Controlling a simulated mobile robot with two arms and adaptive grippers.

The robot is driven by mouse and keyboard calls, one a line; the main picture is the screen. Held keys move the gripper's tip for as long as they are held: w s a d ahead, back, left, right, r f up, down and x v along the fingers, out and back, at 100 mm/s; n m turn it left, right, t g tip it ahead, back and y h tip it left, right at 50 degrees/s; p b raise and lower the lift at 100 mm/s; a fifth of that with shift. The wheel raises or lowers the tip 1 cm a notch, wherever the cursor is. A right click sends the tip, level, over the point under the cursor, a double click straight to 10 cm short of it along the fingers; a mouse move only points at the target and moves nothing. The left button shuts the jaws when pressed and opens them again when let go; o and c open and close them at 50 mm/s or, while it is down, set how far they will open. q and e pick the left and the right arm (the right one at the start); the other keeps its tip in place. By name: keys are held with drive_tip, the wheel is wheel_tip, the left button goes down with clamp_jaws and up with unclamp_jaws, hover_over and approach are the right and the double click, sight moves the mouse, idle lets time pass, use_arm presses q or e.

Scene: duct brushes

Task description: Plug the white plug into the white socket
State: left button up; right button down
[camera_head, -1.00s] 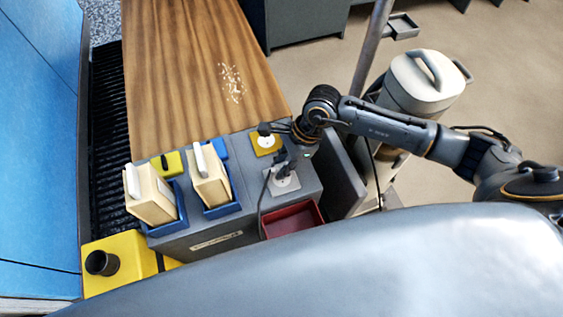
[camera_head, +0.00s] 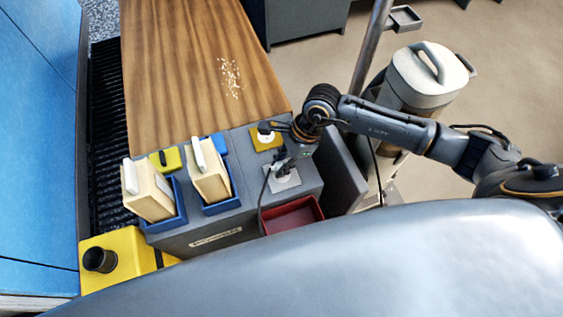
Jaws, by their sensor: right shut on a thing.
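The white socket (camera_head: 287,184) is a pale square plate on the grey bench top, behind the red tray. My right gripper (camera_head: 284,160) points down over it, shut on a plug. The plug is largely hidden by the dark fingers, so its colour is unclear. A dark cord (camera_head: 262,197) runs from there down the bench front. The plug is at the socket face; I cannot tell whether its pins are in. My left gripper is out of view.
A yellow socket plate (camera_head: 261,145) lies just behind, close to my right wrist. A red tray (camera_head: 293,217) is in front. Two cream blocks stand in blue holders (camera_head: 217,208) on the left. A wooden top (camera_head: 190,60) stretches behind. A cream canister (camera_head: 422,75) stands at the right.

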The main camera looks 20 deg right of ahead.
drive_tip(key=shift+b, duration=0.45)
idle(1.6)
drive_tip(key=shift+f+b, duration=0.65)
drive_tip(key=c, duration=1.1)
unclamp_jaws()
drive_tip(key=shift+c, duration=0.2)
drive_tip(key=shift+r, duration=0.15)
